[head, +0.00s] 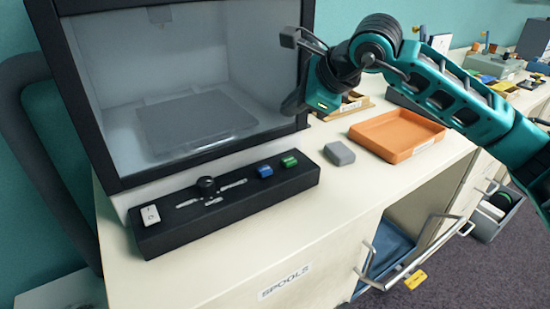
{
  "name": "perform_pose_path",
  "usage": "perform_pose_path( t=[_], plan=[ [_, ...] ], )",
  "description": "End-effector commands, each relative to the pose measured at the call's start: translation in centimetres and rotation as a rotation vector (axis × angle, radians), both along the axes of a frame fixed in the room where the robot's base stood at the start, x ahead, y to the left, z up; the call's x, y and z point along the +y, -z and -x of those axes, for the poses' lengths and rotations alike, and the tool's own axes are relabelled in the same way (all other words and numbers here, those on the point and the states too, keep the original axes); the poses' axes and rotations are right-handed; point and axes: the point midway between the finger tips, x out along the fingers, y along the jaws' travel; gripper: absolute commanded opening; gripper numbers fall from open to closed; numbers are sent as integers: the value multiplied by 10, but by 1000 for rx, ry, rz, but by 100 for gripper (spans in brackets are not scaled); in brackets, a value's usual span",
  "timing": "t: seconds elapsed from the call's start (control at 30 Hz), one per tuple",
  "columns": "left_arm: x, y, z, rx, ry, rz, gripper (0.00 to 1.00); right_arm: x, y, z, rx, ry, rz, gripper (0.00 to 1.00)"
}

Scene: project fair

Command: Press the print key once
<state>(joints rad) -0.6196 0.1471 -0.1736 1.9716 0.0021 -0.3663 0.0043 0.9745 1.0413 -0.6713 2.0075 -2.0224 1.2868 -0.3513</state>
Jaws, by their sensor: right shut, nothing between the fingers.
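A black control panel (225,214) runs along the front of a glass-fronted machine (190,90). On it are a white rocker switch (150,215) at the left end, a round black knob (206,185) with pale markings, a blue key (264,171) and a green key (289,161) at the right end. No lettering on the keys is readable, so I cannot tell which one is the print key. My right gripper (294,104) is shut and empty, apart from and above the right end of the panel, in front of the machine's right edge. My left gripper is out of view.
A grey block (339,154) and an orange tray (397,134) stand on the counter right of the panel. The white counter in front of the panel (260,230) is clear.

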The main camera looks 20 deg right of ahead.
Motion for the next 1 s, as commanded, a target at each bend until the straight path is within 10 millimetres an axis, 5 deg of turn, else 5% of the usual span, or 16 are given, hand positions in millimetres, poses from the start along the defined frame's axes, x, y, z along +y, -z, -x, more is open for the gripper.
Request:
perform_pose_path(
  t=[0.47, 1.0],
  plan=[
    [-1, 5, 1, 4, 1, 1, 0, -3, 3, 0, -5, 7, 13, 0],
    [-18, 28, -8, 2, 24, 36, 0, -3, 75, 0, -4, 6, 10, 0]
  ],
)
